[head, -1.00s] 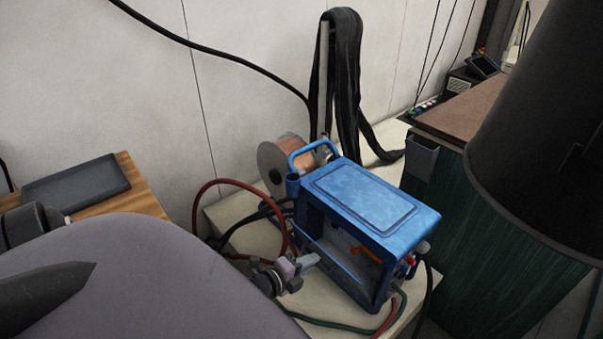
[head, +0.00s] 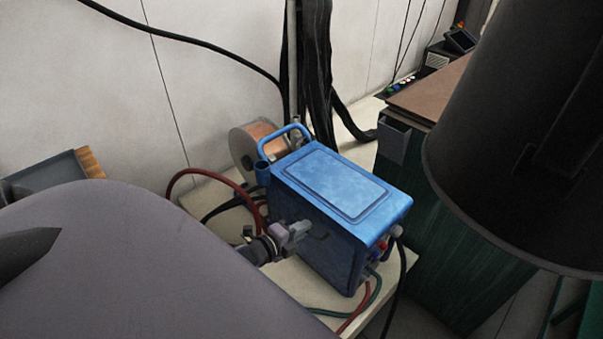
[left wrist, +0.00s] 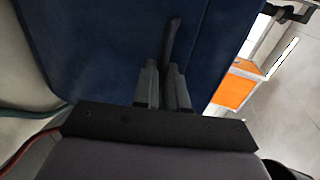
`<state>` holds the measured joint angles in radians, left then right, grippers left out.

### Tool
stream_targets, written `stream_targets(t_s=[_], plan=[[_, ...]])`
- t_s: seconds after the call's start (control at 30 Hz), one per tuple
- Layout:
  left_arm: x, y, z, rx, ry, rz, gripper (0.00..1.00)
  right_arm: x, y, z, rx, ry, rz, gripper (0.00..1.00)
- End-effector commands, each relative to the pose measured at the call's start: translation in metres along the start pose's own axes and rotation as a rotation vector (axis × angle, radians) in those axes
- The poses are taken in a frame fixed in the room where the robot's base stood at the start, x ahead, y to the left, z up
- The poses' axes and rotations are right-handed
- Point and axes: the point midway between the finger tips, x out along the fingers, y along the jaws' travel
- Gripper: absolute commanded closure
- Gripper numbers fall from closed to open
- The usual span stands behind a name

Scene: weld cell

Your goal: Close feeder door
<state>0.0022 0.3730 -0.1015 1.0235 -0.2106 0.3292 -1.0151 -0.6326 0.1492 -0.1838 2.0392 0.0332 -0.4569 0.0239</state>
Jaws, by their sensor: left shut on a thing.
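The wire feeder is a blue box (head: 340,183) with a top handle, standing on a pale stand in the head view. Its dark blue feeder door (head: 335,262) covers the side facing me and looks about flush with the box. I cannot tell whether it is latched. My left gripper (head: 301,231) is at this door, shut on its dark door handle (head: 321,237). In the left wrist view the gripper fingers (left wrist: 163,88) close around the handle (left wrist: 172,42), with the blue door (left wrist: 95,50) behind. The inside of the feeder is hidden. My right gripper is not in view.
A copper wire spool (head: 255,145) stands behind the feeder. Red, green and black hoses loop around it over the pale stand (head: 285,285). A dark green cabinet (head: 440,240) stands close on the right. Black cables (head: 318,80) hang by the wall.

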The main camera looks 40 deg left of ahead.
Motion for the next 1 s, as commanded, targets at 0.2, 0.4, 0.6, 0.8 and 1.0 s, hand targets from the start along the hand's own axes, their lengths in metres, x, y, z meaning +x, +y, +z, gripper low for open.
stream_targets(t_s=[0.2, 0.4, 0.6, 0.8, 1.0], plan=[[0.009, -0.023, 0.002, 0.007, 0.002, -0.049, 1.00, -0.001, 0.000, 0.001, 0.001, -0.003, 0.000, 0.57], [0.009, -0.024, 0.002, 0.006, 0.003, -0.050, 0.79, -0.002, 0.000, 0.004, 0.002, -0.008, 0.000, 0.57], [0.009, -0.023, 0.001, 0.004, 0.004, -0.049, 0.79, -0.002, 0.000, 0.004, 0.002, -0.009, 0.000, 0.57], [-0.004, -0.022, 0.001, 0.003, 0.005, -0.044, 0.79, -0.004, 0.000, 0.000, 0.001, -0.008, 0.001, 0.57], [-0.033, -0.018, 0.002, 0.005, 0.003, -0.036, 0.79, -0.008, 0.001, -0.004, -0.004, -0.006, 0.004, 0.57]])
